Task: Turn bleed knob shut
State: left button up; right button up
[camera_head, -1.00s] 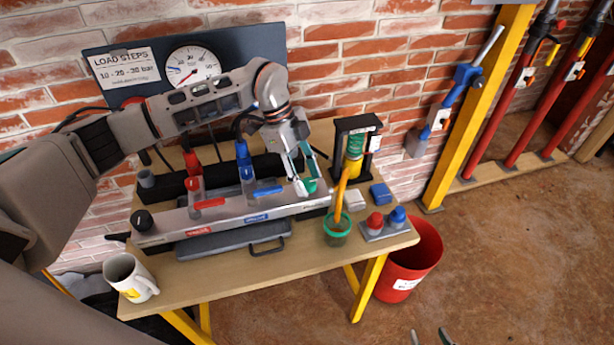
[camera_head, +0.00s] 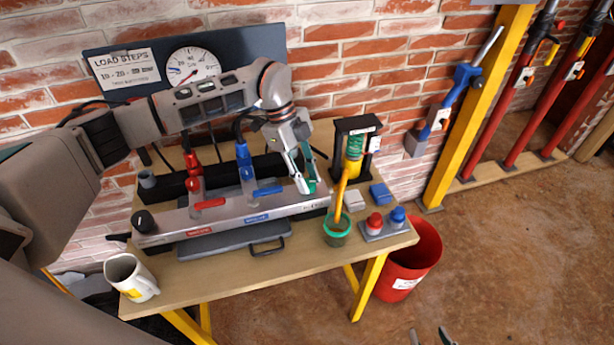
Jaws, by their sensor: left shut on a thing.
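A grey manifold bar (camera_head: 230,218) lies across the workbench. It carries a red lever (camera_head: 209,203), a blue lever (camera_head: 267,190) and a black knob (camera_head: 143,221) at its left end. A green knob (camera_head: 311,187), seemingly the bleed knob, sits at the bar's right end. My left gripper (camera_head: 306,186) reaches down from above and is shut on the green knob, whose surface is partly hidden by the fingers. My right gripper (camera_head: 430,338) shows only its fingertips at the bottom edge, apart and empty, over the floor.
A round gauge (camera_head: 191,66) is on the dark panel behind. Right of the knob stand a green cup (camera_head: 337,230), a black frame (camera_head: 357,145) and a red and blue button box (camera_head: 385,226). A white mug (camera_head: 131,277) stands front left; a red bucket (camera_head: 408,262) is on the floor.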

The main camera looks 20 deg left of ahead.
pick_arm(q)
jog(key=m, duration=0.1)
jog(key=m+g, duration=0.1)
jog(key=m, duration=0.1)
jog(key=shift+w+d+r+m+y+p, duration=0.1)
jog(key=shift+w+m+y+p, duration=0.05)
jog(key=shift+m+y+p, duration=0.2)
jog(key=shift+m+g+y, duration=0.35)
jog(key=shift+m+g, duration=0.15)
jog(key=shift+m, duration=0.75)
jog(key=m+y, duration=0.1)
jog(key=m, duration=0.2)
jog(key=m+g+y, duration=0.1)
jog(key=m, duration=0.2)
jog(key=shift+w+d, duration=0.1)
jog(key=shift+d, duration=0.1)
jog(key=m+y, duration=0.1)
jog(key=m, duration=0.2)
jog(key=shift+m+y, duration=0.3)
jog(key=shift+m, duration=0.3)
jog(key=o, duration=1.1)
